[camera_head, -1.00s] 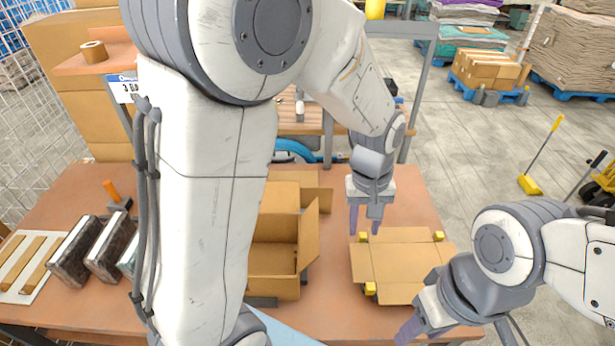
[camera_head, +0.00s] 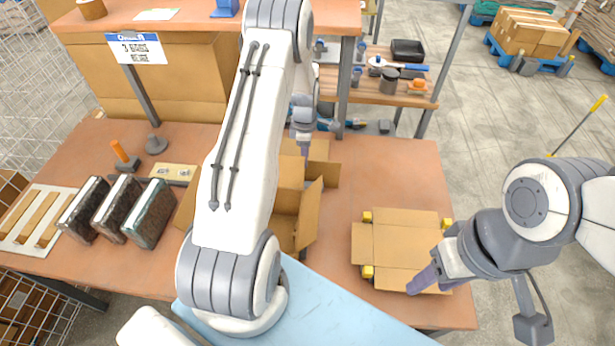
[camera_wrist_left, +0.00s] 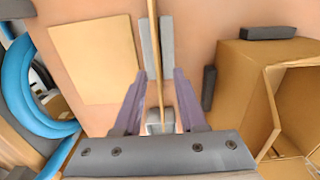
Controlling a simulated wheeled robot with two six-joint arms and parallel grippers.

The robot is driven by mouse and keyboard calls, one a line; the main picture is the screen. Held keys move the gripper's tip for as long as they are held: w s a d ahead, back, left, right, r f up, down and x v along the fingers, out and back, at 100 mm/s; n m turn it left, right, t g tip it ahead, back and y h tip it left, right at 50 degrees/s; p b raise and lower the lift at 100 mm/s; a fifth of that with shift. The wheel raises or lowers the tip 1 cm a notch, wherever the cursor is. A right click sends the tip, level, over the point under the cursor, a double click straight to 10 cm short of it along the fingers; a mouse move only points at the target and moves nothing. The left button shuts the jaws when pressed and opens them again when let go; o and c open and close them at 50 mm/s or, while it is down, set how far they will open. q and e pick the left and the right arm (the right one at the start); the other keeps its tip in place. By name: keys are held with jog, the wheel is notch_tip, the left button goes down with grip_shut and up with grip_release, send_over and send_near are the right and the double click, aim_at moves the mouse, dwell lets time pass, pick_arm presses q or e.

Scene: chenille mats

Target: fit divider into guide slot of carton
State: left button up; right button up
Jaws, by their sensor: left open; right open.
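The open brown carton (camera_head: 312,215) stands on the table behind my left arm, which hides part of it. It also shows at the right of the left wrist view (camera_wrist_left: 228,100). A thin tan board, likely the divider (camera_wrist_left: 153,45), stands edge-on in a grey slotted holder (camera_wrist_left: 166,50) in the left wrist view. My left gripper (camera_wrist_left: 160,78) is open, with its purple fingers either side of the board's line. It shows small beyond the carton in the head view (camera_head: 304,148). My right gripper (camera_head: 425,283) is open near the front right corner of a flat carton.
The flat carton (camera_head: 400,245) lies between yellow blocks (camera_head: 367,271). Several dark packs (camera_head: 112,208) stand at left, beside an orange-handled tool (camera_head: 121,156). A flat tan sheet (camera_wrist_left: 95,60) lies left of the holder. Table is bare at back right.

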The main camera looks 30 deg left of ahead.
aim_at(306, 173)
pick_arm(q)
jog(key=f+b, duration=0.2)
jog(key=f, duration=0.1)
jog(key=f+b, duration=0.2)
jog(key=shift+w+d+f, duration=0.1)
jog(key=shift+w+f, duration=0.1)
jog(key=shift+f, duration=0.2)
jog(key=shift+r, duration=0.1)
jog(key=shift+c, duration=0.2)
grip_shut()
